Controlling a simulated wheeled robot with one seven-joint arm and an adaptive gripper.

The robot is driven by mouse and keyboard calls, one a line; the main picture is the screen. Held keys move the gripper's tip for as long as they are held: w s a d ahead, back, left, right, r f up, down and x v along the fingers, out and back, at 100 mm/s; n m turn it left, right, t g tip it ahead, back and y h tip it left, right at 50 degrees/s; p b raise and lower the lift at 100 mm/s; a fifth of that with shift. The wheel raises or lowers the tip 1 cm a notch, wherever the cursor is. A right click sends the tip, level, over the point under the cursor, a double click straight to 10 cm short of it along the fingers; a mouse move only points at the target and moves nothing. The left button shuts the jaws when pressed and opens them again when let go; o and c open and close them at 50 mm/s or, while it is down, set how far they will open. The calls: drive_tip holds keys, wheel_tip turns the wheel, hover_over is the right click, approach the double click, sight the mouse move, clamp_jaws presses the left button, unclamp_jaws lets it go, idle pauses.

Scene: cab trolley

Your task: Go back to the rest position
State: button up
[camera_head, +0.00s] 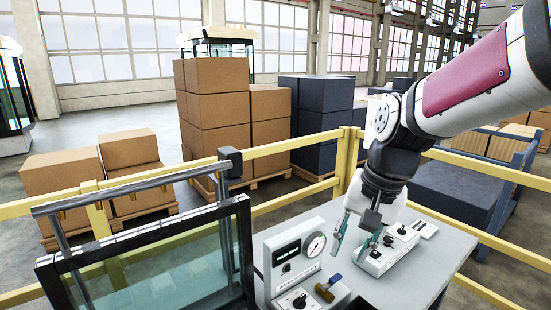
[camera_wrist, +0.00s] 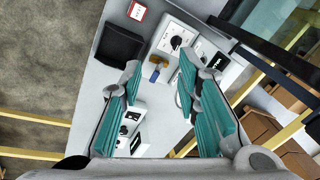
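My gripper (camera_head: 355,240) hangs from the arm above the grey table (camera_head: 432,265), with its two teal-padded fingers pointing down. In the wrist view my gripper (camera_wrist: 160,76) has its fingers spread wide with nothing between the tips, so it is open and empty. A control panel with a round gauge (camera_head: 316,244) stands left of the fingers. A small brown handle with a blue part (camera_head: 328,289) is at its base and also shows in the wrist view (camera_wrist: 156,70). A white switch box (camera_head: 380,262) lies under and right of the gripper; whether the fingers touch it cannot be told.
A glass-panelled frame with a metal bar (camera_head: 150,180) stands at left. Yellow railings (camera_head: 275,147) run behind the table. Stacked cardboard boxes (camera_head: 215,110) and dark crates (camera_head: 318,115) stand beyond. A black box (camera_wrist: 121,44) lies on the table in the wrist view.

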drive_tip(key=s+d+r+n+t+h, duration=0.1)
drive_tip(key=s+d+r+n, duration=0.1)
drive_tip(key=s, duration=0.6)
drive_tip(key=s+d+r+n+t, duration=0.1)
drive_tip(key=s+d+n+t, duration=0.1)
drive_tip(key=s, duration=0.7)
drive_tip(key=shift+s+d+r+n+h, duration=0.2)
drive_tip(key=shift+d+r+n+h, duration=0.2)
drive_tip(key=shift+d+n, duration=0.25)
